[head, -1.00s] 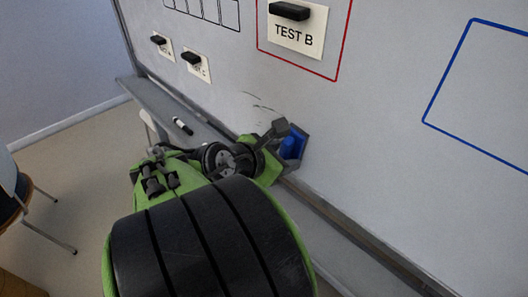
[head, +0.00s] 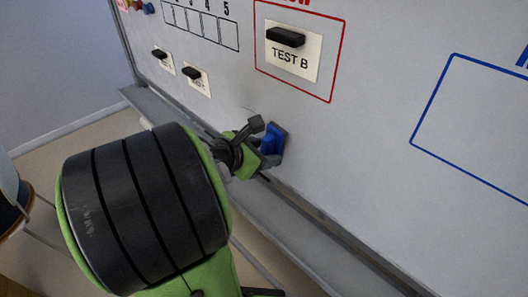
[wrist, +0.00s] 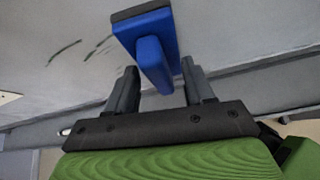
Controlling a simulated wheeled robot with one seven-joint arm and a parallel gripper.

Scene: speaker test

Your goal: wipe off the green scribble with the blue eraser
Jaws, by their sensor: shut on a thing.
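The blue eraser (head: 269,140) is at the lower part of the whiteboard, just above the tray, with its dark pad facing the board. My gripper (head: 258,143) is shut on its handle. In the wrist view the eraser (wrist: 154,52) sticks out between the two fingers of my gripper (wrist: 160,84); its pad seems to touch the board. Dark strokes of a scribble (wrist: 98,47) show on the board left of the eraser in the wrist view. Their colour looks dark grey, and green is hard to make out. In the head view my arm and gripper largely hide that spot.
The whiteboard (head: 360,130) bears a red frame around a TEST B card (head: 292,58) with a black magnet. Two smaller cards with magnets hang left, and a blue frame is drawn right. The tray (head: 300,222) runs along the bottom edge. A chair (head: 12,205) stands at left.

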